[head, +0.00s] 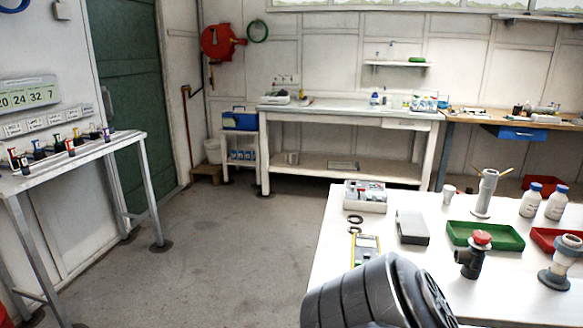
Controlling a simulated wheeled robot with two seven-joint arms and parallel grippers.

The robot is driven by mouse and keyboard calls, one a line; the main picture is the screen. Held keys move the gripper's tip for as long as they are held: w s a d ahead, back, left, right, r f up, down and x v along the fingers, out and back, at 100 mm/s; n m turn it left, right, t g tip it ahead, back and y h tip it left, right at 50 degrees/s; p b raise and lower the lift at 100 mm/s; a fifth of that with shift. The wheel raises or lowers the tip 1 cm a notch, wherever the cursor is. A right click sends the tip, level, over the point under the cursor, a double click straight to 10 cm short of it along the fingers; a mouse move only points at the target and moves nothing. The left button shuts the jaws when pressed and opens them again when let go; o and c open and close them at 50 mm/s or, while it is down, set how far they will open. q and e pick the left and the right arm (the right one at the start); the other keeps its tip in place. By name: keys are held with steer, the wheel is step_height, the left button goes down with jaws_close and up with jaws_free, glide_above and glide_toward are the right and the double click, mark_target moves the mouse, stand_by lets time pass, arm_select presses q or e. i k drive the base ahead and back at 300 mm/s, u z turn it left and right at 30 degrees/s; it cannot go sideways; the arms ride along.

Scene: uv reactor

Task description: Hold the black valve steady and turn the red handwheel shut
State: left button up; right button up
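The black valve (470,262) stands upright on the white table (328,262) at the right of the head view. The red handwheel (481,238) sits on top of it. A side port of the valve points left. Neither of my grippers shows in this view, and nothing is seen touching the valve. A dark grey link of my own arm fills the bottom centre and covers part of the table's front left.
A green tray (507,243) lies just behind the valve. A grey box (412,227) and yellow meter (366,248) lie to its left. A grey pipe fitting (560,265) and red tray (546,242) are at its right. The floor (235,250) left of the table is clear.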

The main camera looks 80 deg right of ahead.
mark_target(480, 237)
steer(key=u, duration=0.05)
steer(key=k, duration=2.2)
steer(key=z, duration=0.7)
